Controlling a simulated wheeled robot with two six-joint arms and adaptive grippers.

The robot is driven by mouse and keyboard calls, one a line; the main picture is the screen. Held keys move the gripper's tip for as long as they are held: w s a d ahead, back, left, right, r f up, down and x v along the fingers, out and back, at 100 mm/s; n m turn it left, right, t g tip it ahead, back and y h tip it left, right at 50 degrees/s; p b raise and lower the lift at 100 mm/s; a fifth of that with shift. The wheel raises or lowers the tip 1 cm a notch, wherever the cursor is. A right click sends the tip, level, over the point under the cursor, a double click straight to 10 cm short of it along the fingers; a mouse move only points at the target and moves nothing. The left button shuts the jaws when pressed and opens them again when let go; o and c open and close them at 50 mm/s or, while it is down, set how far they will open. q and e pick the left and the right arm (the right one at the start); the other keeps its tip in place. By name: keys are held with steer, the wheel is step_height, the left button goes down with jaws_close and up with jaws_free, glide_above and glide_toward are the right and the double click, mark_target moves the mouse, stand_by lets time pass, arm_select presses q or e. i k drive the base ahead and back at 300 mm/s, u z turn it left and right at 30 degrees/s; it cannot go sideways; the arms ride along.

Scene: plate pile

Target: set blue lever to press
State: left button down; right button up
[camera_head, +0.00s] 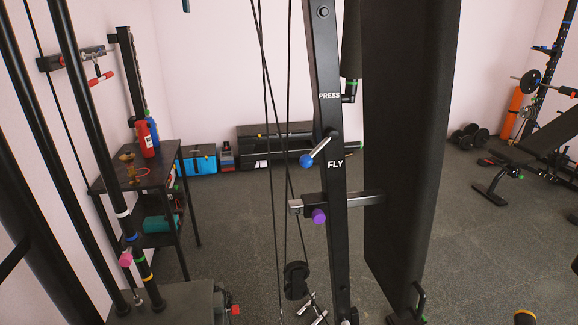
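The blue lever (307,161) is a metal shaft with a round blue knob, on a black upright post (327,60) in the middle of the head view. Its shaft runs from a pivot on the post down and left to the knob. The knob is level with the white FLY label (335,164). The white PRESS label (329,96) is higher on the same post, above the pivot. Neither of my grippers can be made out in this view, and nothing is seen touching the lever.
A purple knob (319,216) sits below the lever on a horizontal bar. Cables (268,100) hang just left of the post. A large black pad (405,140) stands to the right. A shelf table (140,178) with bottles is at left. A bench (535,150) stands far right.

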mark_target(306, 161)
steer(key=z, duration=0.3)
steer(key=i, duration=0.45)
steer(key=z, duration=0.5)
